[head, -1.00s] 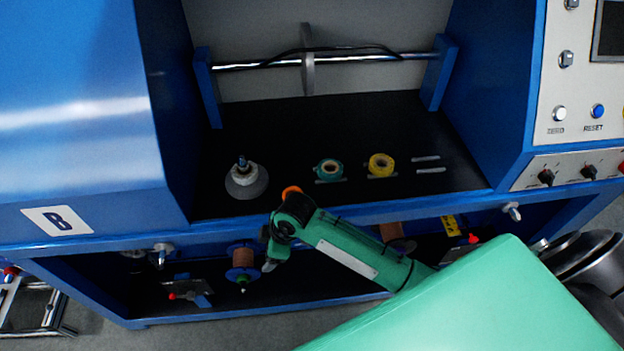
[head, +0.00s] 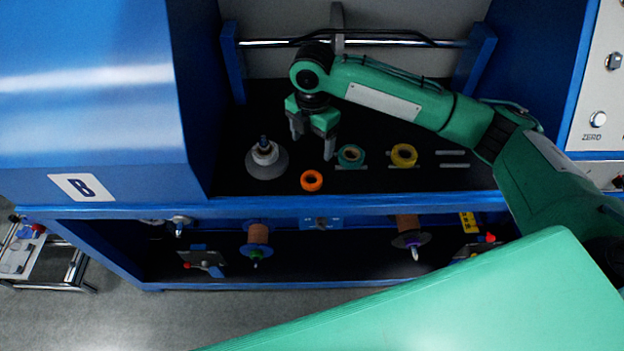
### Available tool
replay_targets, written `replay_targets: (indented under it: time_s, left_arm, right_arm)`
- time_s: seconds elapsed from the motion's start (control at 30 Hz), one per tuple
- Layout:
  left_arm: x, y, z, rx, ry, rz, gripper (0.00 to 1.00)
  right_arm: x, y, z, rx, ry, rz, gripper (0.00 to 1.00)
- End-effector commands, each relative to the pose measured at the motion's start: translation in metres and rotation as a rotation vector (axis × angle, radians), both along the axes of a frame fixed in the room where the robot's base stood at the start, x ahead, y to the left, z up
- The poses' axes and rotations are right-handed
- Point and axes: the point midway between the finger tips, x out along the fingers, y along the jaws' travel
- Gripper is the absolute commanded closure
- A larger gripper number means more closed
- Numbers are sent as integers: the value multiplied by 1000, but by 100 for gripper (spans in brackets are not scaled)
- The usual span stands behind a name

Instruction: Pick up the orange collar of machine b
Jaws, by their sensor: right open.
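The orange collar (head: 312,180) is a small ring lying flat near the front edge of the black shelf of machine B, whose label (head: 83,187) shows at the left. My right gripper (head: 313,148) is open and points down above the shelf, a little behind and above the orange collar. Its two fingers are apart with nothing between them, and it does not touch the collar. My left gripper is not in view.
A grey cone-shaped piece with a spindle (head: 265,160) stands left of the collar. A teal ring (head: 351,156) and a yellow ring (head: 403,155) lie to the right, by short metal pins (head: 452,152). A steel bar (head: 390,43) crosses the back.

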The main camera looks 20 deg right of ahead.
Motion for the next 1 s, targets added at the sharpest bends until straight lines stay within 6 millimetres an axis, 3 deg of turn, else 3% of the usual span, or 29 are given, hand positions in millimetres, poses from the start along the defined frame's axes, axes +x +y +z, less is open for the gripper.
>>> replay_targets:
  time_s: [0.17, 0.5, 0.77, 1.0]
  left_arm:
    - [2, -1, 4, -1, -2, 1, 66]
    - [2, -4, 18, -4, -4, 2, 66]
    - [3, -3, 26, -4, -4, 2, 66]
    - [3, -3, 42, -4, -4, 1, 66]
  right_arm:
    - [2, -4, -9, -7, 6, 6, 24]
    - [2, -3, -71, -5, 6, 6, 24]
    - [1, -2, -90, -6, 6, 5, 24]
    - [2, 0, -124, -7, 5, 5, 24]
